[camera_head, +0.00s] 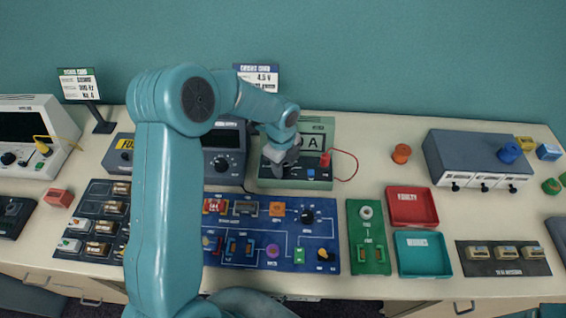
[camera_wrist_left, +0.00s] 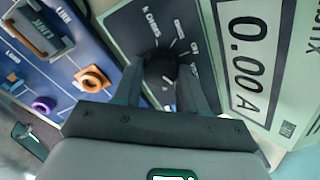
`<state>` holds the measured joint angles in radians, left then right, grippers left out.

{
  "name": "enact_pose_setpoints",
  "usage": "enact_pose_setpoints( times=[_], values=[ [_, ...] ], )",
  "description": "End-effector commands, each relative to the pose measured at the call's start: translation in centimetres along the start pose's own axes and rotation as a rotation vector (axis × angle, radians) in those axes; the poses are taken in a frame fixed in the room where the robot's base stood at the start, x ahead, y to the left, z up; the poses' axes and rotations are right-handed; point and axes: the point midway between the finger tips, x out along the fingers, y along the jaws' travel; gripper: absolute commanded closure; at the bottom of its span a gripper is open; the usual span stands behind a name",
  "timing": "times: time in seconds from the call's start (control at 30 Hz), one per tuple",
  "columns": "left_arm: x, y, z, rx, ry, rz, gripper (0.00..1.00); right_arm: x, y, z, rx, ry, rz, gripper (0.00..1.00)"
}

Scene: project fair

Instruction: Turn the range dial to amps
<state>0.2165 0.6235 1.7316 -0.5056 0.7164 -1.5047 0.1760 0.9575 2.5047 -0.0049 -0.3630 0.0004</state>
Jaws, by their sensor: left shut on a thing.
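The green meter (camera_head: 325,127) stands at the back middle of the table, its screen partly hidden by my arm and an "A" showing. In the left wrist view its display (camera_wrist_left: 248,60) reads "0.00 A". The dark range dial (camera_wrist_left: 162,70) sits on a dark panel with white labels around it; the labels are too blurred to read surely. My left gripper (camera_head: 276,158) is at the meter's front, hiding the dial in the head view. In the wrist view the left gripper (camera_wrist_left: 160,85) is shut on the dial, one finger on each side. My right gripper is not in view.
A red plug (camera_head: 325,160) with a red lead and a blue plug (camera_head: 311,173) are close right of the gripper. A dark grey instrument (camera_head: 224,150) stands left. A blue circuit board (camera_head: 320,235) lies in front. Red (camera_head: 412,222) and teal (camera_head: 422,272) trays stand right.

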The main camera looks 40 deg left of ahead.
Motion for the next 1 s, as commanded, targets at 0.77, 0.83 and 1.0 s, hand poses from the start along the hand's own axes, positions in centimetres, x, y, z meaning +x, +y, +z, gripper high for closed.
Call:
enact_pose_setpoints(
  times=[0.77, 0.83, 1.0],
  values=[
    [-0.12, -0.14, -0.09, 0.037, 0.003, -0.005, 0.33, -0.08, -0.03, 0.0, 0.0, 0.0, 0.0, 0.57],
    [-0.09, -0.1, -0.07, 0.037, 0.003, -0.003, 0.33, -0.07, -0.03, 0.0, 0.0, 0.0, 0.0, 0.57],
    [-0.31, -0.06, -0.03, 0.037, 0.002, -0.002, 0.33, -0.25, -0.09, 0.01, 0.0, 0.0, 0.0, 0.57]
  ],
)
